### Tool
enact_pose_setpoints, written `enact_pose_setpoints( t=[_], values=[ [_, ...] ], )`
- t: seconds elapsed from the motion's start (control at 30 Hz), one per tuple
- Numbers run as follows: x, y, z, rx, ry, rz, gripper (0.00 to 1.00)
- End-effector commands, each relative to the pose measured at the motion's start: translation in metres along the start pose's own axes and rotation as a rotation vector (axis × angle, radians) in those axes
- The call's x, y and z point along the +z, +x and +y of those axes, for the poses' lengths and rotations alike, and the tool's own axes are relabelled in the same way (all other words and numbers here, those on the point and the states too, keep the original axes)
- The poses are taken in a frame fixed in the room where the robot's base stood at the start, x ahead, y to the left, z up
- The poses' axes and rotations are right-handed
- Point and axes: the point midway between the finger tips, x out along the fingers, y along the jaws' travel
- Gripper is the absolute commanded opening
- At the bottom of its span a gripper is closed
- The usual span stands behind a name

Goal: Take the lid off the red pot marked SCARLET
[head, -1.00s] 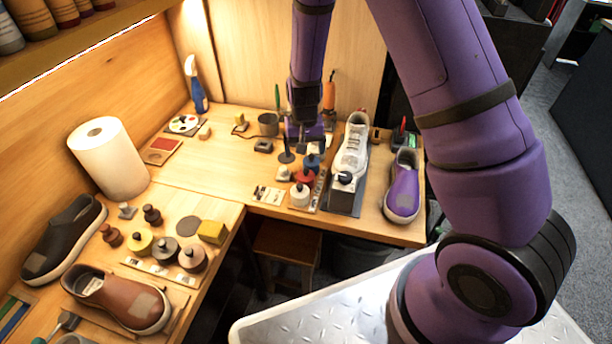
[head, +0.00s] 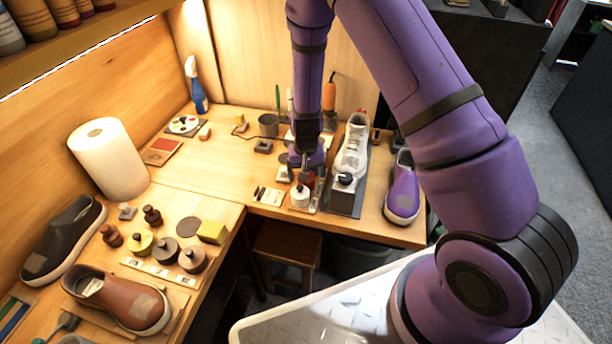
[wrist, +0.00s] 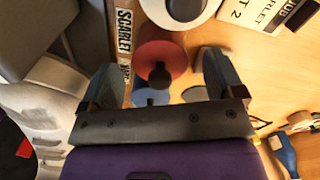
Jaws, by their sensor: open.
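The red pot (head: 309,181) stands in the row of paint pots on the right-hand bench, mostly hidden by my gripper in the head view. In the wrist view the red pot (wrist: 176,52) shows its round red lid with a dark knob (wrist: 160,76). A strip beside it reads SCARLET (wrist: 124,30). My gripper (wrist: 160,64) is open, with one finger on each side of the red lid; contact cannot be told. In the head view my gripper (head: 306,163) is over the pots.
A white pot (head: 300,197) stands just in front, and a blue pot (wrist: 150,97) lies on the other side. A white sneaker (head: 352,150) on a dark stand and a purple shoe (head: 402,190) are to the right. Clear bench (head: 215,165) lies left.

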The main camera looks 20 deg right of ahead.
Motion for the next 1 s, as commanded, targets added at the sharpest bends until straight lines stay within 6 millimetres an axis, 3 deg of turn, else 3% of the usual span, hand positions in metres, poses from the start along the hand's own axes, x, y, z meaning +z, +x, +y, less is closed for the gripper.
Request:
enact_pose_setpoints(
  t=[0.1, 0.13, 0.33, 0.37, 0.77, 1.0],
  values=[
    [0.0, 0.0, 0.0, 0.0, 0.0, 0.0, 0.87],
    [0.0, 0.0, 0.0, 0.0, 0.0, 0.0, 0.83],
    [0.0, -0.001, 0.0, 0.0, 0.0, 0.0, 0.37],
    [0.0, -0.001, 0.0, 0.0, 0.0, 0.0, 0.35],
    [0.0, -0.004, 0.0, -0.001, -0.001, 0.001, 0.35],
    [-0.001, -0.037, -0.001, -0.001, -0.002, 0.003, 0.35]
  ],
)
